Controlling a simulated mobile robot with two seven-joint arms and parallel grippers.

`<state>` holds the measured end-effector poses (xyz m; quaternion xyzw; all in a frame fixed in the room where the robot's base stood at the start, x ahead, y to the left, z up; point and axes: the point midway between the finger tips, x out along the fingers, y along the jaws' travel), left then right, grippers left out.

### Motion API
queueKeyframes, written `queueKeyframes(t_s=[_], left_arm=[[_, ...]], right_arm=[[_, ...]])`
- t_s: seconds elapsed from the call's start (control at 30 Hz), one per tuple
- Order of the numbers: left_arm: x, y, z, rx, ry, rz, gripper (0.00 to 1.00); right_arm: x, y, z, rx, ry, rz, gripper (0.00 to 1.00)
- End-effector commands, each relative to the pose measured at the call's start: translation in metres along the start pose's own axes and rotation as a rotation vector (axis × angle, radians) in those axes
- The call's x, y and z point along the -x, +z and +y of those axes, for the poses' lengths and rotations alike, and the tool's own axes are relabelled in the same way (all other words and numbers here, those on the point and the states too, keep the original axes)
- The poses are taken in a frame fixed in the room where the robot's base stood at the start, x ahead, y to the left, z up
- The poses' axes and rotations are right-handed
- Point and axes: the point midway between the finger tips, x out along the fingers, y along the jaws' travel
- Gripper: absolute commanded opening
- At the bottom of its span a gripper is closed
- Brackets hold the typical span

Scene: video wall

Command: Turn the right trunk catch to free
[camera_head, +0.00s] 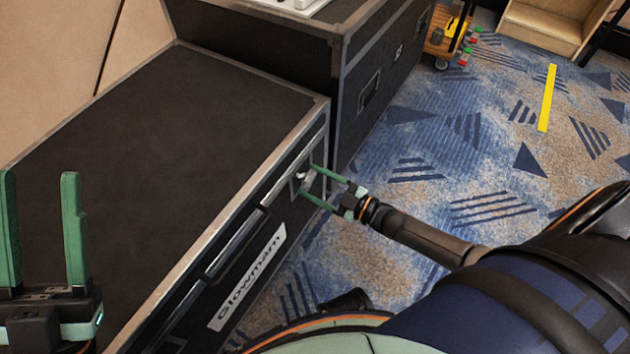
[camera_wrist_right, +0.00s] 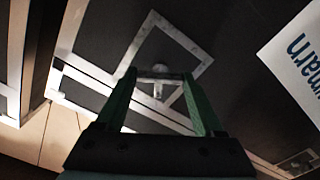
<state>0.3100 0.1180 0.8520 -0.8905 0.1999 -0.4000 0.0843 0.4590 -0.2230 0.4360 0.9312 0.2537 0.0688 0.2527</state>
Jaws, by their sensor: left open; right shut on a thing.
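The black trunk (camera_head: 150,130) with metal edging and a "Glowman" label fills the left of the head view. Its right catch (camera_head: 302,177) sits in a metal-framed plate on the front face, near the far corner. My right gripper (camera_head: 321,187) is at this catch, with its green fingers on both sides of it. In the right wrist view the catch's small metal handle (camera_wrist_right: 159,77) lies between the two fingertips, and the gripper is shut on it. My left gripper (camera_head: 40,225) is open and empty at the left edge, above the trunk's near side.
A second dark case (camera_head: 385,75) stands behind the trunk. A wooden cart (camera_head: 447,42) with coloured items and a wooden shelf (camera_head: 545,25) stand at the back. A yellow strip (camera_head: 547,98) lies on the patterned carpet, which has free room at right.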

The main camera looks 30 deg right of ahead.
Motion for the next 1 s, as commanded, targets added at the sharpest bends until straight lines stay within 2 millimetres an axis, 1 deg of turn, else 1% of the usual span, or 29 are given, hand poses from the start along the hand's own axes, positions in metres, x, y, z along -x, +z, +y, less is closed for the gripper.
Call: queueKeyframes(t_s=[0.7, 1.0], left_arm=[[0.0041, 0.0046, 0.0017, -0.003, -0.005, -0.001, 0.5], [0.007, 0.0084, 0.0034, -0.005, -0.006, -0.005, 0.5]], right_arm=[[0.0008, 0.0012, -0.0014, 0.677, 0.0, 0.0, 0.14], [0.0012, 0.0017, -0.0016, 0.902, -0.001, -0.001, 0.14]])
